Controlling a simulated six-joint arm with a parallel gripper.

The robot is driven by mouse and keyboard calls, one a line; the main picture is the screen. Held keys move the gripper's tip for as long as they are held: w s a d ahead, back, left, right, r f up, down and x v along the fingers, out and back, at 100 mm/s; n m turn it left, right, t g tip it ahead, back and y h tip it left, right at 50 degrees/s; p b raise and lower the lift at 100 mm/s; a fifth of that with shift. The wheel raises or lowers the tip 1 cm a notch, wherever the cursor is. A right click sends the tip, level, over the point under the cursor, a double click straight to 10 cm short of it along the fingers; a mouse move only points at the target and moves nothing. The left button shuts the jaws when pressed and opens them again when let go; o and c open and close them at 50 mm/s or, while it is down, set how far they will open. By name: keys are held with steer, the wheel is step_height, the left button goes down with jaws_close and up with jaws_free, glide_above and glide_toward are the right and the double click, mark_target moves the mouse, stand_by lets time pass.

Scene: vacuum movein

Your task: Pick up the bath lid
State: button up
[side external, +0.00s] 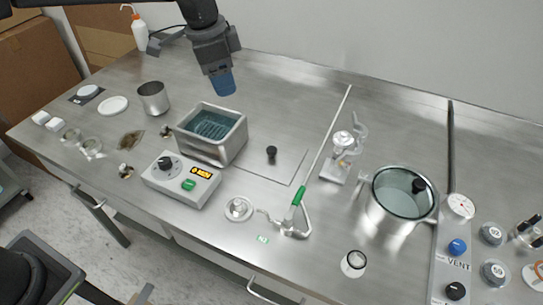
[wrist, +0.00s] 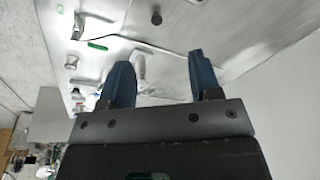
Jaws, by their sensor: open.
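The bath lid is a flat steel plate (side external: 287,168) with a black knob (side external: 271,153). It lies on the bench just right of the open water bath (side external: 238,140), in the side view. A dark knob (wrist: 156,18) also shows near the top of the wrist view. My gripper (side external: 224,88) has blue fingers and hangs high above the bench, behind the bath and up to the left of the lid. In the wrist view its fingers (wrist: 160,62) are apart with nothing held between them.
A control box (side external: 181,180) stands in front of the bath and a steel beaker (side external: 153,98) to its left. A thin rod with a green grip (side external: 299,194) runs right of the lid. A glass-lidded pot (side external: 390,212) stands farther right. The bench behind the lid is clear.

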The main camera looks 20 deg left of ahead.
mark_target(272, 149)
steer(key=w+d+f+m+g, duration=0.1)
steer(key=w+d+f+m, duration=0.2)
steer(key=w+d+f, duration=0.4)
steer(key=f, duration=0.5)
steer(key=s+f, duration=0.1)
steer(key=f, duration=0.8)
steer(key=shift+s+d+f, duration=0.35)
steer(key=shift+f, duration=0.05)
steer(key=shift+c, duration=0.4)
steer(key=c, duration=1)
steer(key=shift+r, duration=0.1)
